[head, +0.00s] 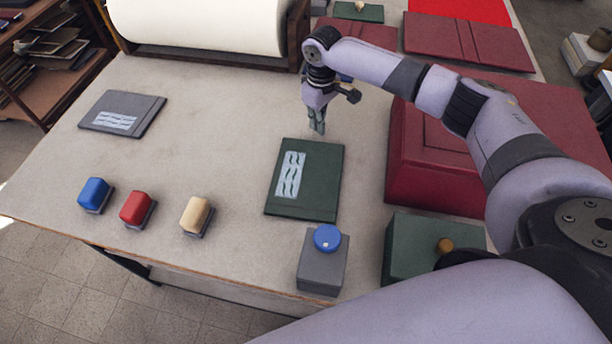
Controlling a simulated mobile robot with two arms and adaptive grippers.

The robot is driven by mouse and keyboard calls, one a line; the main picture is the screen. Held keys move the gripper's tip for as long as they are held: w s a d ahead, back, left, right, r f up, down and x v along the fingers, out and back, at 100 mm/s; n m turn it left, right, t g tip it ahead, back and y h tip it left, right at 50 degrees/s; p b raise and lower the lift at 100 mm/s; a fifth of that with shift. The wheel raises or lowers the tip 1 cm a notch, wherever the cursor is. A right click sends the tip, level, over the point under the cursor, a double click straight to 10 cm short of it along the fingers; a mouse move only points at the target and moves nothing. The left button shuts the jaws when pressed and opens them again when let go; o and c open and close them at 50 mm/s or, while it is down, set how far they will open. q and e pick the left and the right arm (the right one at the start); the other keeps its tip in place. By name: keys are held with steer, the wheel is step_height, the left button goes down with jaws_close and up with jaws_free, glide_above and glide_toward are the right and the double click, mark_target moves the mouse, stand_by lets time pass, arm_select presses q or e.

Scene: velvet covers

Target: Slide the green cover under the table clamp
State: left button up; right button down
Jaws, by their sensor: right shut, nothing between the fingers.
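The green cover (325,182) lies flat near the middle of the table, with a pale blue patch of dark wavy lines on its left part. My right gripper (317,130) points down just beyond the cover's far edge, its fingers shut and empty. I cannot tell whether its fingertips touch the table or the cover. No part is plainly a table clamp; a grey block with a blue knob (322,268) stands at the front edge, nearer than the cover and apart from it. My left gripper is out of view.
Blue (93,194), red (137,208) and cream (195,215) blocks stand front left. A grey cover (122,114) lies far left, a paper roll (205,22) behind. A red box (432,165) and green box (412,240) stand right.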

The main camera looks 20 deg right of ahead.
steer(key=shift+f, duration=0.85)
steer(key=shift+r+p, duration=0.15)
steer(key=shift+p, duration=0.4)
stand_by(0.7)
